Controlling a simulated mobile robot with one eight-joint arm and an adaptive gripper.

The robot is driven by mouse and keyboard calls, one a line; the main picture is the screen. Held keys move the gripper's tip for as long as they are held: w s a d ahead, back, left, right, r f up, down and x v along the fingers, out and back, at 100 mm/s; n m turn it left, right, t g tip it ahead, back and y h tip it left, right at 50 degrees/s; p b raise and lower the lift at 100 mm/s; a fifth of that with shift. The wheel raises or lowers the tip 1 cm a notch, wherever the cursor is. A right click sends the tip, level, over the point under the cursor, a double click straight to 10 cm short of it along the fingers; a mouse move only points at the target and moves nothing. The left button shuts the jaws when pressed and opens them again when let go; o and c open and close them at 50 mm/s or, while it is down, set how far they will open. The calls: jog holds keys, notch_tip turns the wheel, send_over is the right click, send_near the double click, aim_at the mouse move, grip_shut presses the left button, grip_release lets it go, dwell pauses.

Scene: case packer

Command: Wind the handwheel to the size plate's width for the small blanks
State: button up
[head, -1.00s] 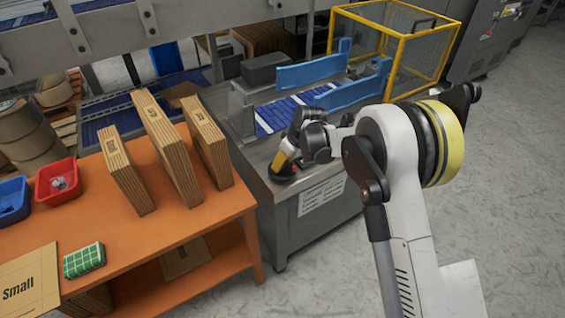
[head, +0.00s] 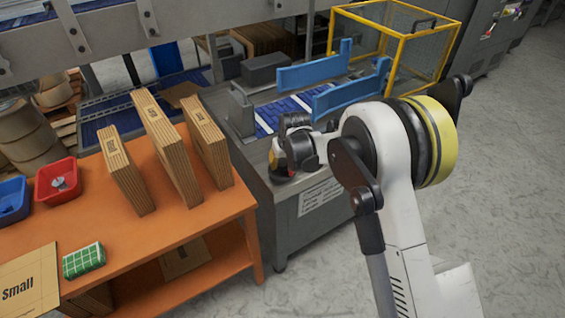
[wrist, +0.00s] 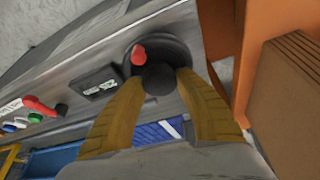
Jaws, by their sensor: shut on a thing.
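The black handwheel (wrist: 176,50) with a red knob (wrist: 138,54) sits on the machine's metal top in the wrist view. My gripper (wrist: 160,82) has its yellow fingers closed on the dark round piece over the wheel. In the head view my gripper (head: 278,158) is at the machine's near corner, partly hidden by my wrist. A small dark display (wrist: 98,87) lies beside the wheel; I cannot read its figures surely. A white plate with lines of text (head: 321,196), too small to read, is on the machine's front. Two blue guide rails (head: 312,74) stand over the belt.
An orange table (head: 215,215) to the left holds upright cardboard blanks (head: 165,145), a flat sheet marked Small (head: 30,285), a green-and-white block (head: 84,260), and red (head: 57,183) and blue bins (head: 12,202). A yellow-framed cage (head: 398,45) stands behind. The floor at right is clear.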

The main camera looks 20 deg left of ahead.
jog(key=shift+m+h, duration=0.3)
jog(key=shift+m, duration=0.5)
jog(key=o, duration=1.2)
jog(key=v, duration=1.2)
jog(key=shift+s, duration=0.2)
jog(key=shift+a, duration=0.1)
